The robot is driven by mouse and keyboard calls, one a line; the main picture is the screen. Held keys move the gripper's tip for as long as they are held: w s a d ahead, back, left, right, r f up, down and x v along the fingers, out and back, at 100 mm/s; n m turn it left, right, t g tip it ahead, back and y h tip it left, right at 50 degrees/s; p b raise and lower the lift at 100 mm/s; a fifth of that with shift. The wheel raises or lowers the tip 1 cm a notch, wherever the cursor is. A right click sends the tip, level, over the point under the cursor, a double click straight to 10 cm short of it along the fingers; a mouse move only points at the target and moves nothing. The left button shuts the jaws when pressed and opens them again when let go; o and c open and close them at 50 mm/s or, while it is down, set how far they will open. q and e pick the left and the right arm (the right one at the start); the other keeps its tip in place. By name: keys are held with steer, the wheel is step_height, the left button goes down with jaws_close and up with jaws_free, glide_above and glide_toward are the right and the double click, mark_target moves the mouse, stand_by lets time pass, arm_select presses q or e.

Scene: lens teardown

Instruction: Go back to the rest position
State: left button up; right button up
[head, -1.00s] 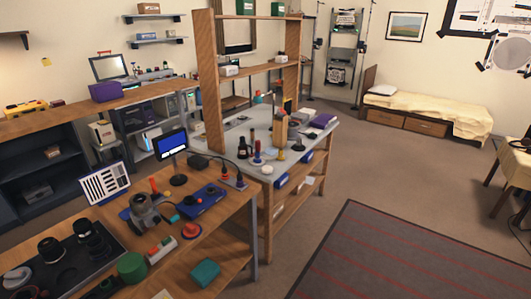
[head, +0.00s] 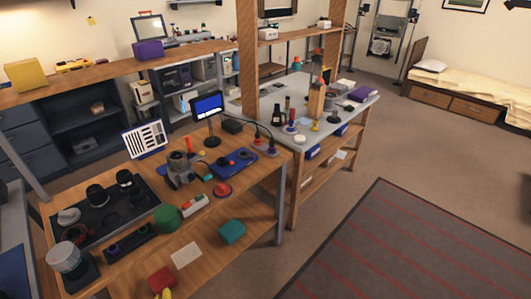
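Neither of my grippers shows in the head view, and no arm of mine is clearly visible. The wooden workbench (head: 265,209) stands at the lower left. A dark tray (head: 75,226) on it holds several dark round lens-like parts (head: 96,194). A grey device (head: 180,167), a blue mat with small parts (head: 234,163) and a green cylinder (head: 167,217) are also on the bench.
A small lit screen (head: 208,106) and a striped white panel (head: 145,139) stand at the bench's back. A grey-topped table (head: 350,97) with a wooden shelf frame adjoins it. The floor and dark striped rug (head: 400,240) at right are clear.

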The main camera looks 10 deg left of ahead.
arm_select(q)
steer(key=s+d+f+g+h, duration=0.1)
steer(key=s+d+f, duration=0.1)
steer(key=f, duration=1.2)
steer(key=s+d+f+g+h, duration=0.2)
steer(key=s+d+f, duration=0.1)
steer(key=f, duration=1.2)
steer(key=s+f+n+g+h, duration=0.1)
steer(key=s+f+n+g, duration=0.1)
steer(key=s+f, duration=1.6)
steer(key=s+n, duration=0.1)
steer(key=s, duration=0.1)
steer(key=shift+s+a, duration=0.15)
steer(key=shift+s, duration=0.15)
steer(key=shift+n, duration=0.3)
